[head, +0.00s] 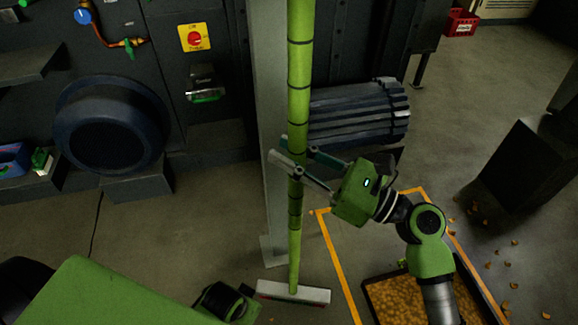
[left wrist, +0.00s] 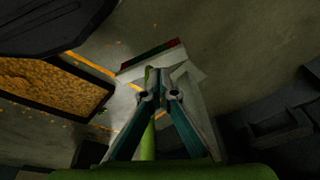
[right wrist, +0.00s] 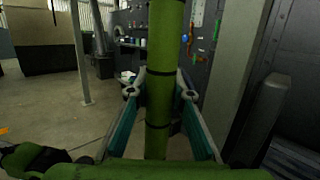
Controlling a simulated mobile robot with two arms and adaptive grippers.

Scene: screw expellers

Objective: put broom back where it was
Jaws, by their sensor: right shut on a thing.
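The broom has a long green bamboo-like handle (head: 298,100) with dark rings and a pale, flat head (head: 293,292). It stands nearly upright, its head down by the floor in front of a grey post. My right gripper (head: 292,165) is shut around the handle at mid-height; the right wrist view shows the handle (right wrist: 160,80) between its fingers. My left gripper (left wrist: 160,92) points down, low near the broom, with its fingers drawn together. The handle and the broom head (left wrist: 150,55) show behind these fingers. In the head view its fingertips are hidden.
A grey post (head: 268,130) stands just behind the broom. A dark ribbed cylinder (head: 360,112) and dark machine are behind. A tray of brown pieces (head: 395,300) lies inside orange floor lines at right, with scattered bits. Open floor lies left of the post.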

